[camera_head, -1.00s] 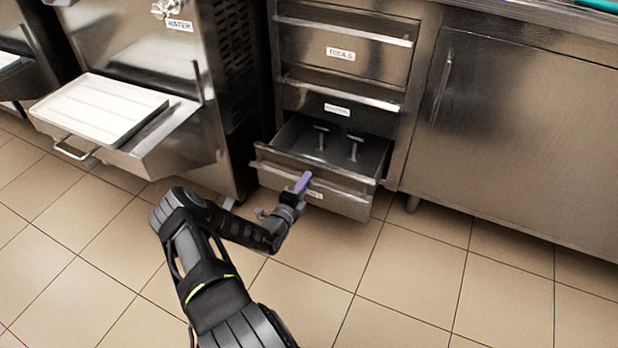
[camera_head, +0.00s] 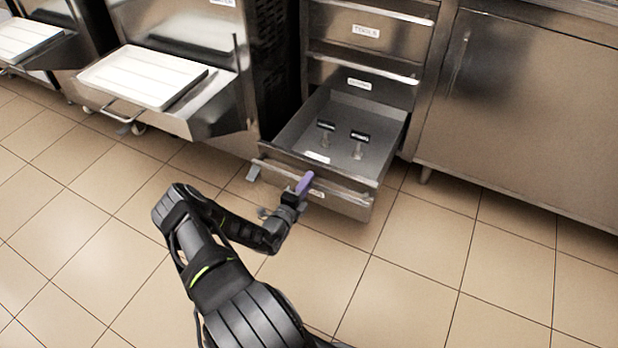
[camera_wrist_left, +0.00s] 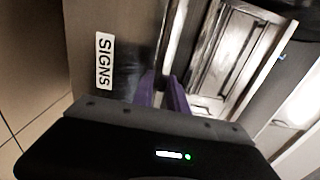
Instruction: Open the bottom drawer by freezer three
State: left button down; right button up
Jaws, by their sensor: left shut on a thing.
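The bottom drawer (camera_head: 382,154) is a steel drawer pulled well out of the cabinet, its inside showing two dark-topped, T-shaped objects (camera_head: 359,137) and a white label. My left gripper (camera_head: 304,184), with purple fingers, is at the drawer's front and shut on its bar handle (camera_head: 343,186). In the left wrist view, the purple fingers (camera_wrist_left: 163,92) close on the handle beside a front label reading SIGNS (camera_wrist_left: 104,61). The part of the handle between the fingers is hidden. My right gripper is not in view.
Two shut drawers sit above, the upper marked TOOLS (camera_head: 366,31). A freezer (camera_head: 180,42) with a white tray (camera_head: 143,77) on its shelf stands to the left. A closed steel cabinet door (camera_head: 530,110) is to the right. The tiled floor (camera_head: 420,290) in front is clear.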

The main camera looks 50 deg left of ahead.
pick_arm(q)
jog(key=shift+s+d, duration=0.15)
jog(key=shift+s, duration=0.35)
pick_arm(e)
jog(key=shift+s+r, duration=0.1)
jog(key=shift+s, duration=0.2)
pick_arm(q)
jog(key=c, duration=1.3)
grip_release()
jog(key=p+v, duration=0.2)
jog(key=v, duration=0.5)
jog(key=shift+s+d, duration=0.15)
jog(key=shift+s, duration=0.2)
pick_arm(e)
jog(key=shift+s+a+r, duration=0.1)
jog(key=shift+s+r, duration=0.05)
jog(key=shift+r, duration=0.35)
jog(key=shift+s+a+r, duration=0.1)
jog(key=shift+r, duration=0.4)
